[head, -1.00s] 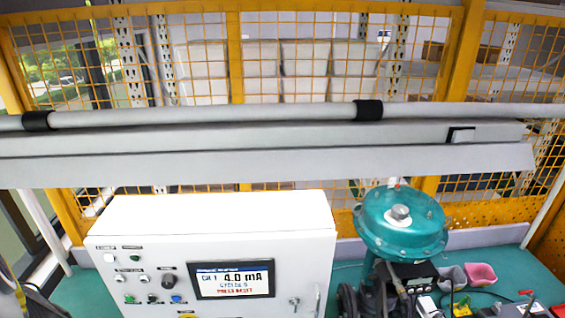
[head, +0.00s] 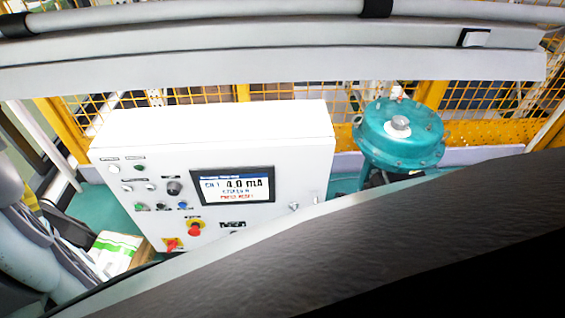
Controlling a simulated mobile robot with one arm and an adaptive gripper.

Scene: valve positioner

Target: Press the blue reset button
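The blue reset button (head: 182,205) is a small round button on the front of the white control box (head: 215,125), in the lower row left of the screen. Nothing covers it in the head view. The screen (head: 232,186) reads 4.0 mA with a red line that looks like "PRESS RESET". My gripper is not in view. A large dark shape across the lower right and grey parts at the left edge look like my own arm.
A black knob (head: 174,187) sits above the blue button and a green button (head: 138,206) to its left. Below are a red emergency stop (head: 195,230) and a red-handled switch (head: 171,245). A teal valve actuator (head: 400,132) stands right of the box. A yellow mesh fence is behind.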

